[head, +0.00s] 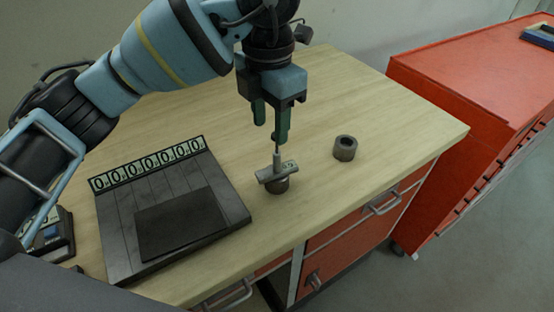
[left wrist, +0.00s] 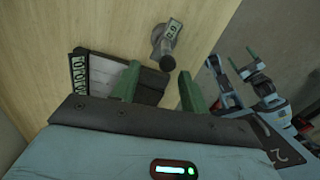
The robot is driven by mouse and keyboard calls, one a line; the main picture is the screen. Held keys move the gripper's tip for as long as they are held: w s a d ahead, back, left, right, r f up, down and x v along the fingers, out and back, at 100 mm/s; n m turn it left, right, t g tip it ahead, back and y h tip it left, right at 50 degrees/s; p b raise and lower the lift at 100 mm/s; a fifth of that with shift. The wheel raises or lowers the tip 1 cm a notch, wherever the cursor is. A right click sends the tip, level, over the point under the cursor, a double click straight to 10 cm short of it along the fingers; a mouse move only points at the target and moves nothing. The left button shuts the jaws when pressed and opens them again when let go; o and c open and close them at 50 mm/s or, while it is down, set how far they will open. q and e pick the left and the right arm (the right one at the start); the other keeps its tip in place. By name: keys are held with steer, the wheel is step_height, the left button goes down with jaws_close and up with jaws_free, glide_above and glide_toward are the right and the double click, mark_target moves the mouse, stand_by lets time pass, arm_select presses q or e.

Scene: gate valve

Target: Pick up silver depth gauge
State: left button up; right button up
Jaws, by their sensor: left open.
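The silver depth gauge (head: 278,173) stands upright on a dark round metal cylinder (head: 278,187) on the wooden table. Its crossbar carries a small display and its thin stem points up. My left gripper (head: 270,128) is open and empty, pointing down just above the stem's top. In the left wrist view, the gauge (left wrist: 172,31) lies beyond the open green fingers (left wrist: 158,88), with its dark stem end towards them. What seems to be my right gripper (left wrist: 244,59) shows small at the right of that view, fingers apart and away from the gauge.
A dark tray-like panel (head: 117,229) with a row of number displays lies left of the gauge. A hollow metal ring (head: 345,148) stands to the right. An orange-red cabinet (head: 450,100) stands past the table's right edge. The wood behind the ring is clear.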

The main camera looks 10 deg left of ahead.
mark_target(277, 152)
arm_select(q)
step_height(277, 152, down, 3)
steer(key=shift+d+r, duration=0.1)
steer(key=shift+r, duration=0.05)
steer(key=f, duration=0.2)
steer(key=d+f, duration=0.1)
steer(key=f, duration=0.1)
steer(key=shift+w, duration=0.1)
steer(key=shift+f, duration=0.55)
steer(key=shift+c, duration=0.5)
jaws_close()
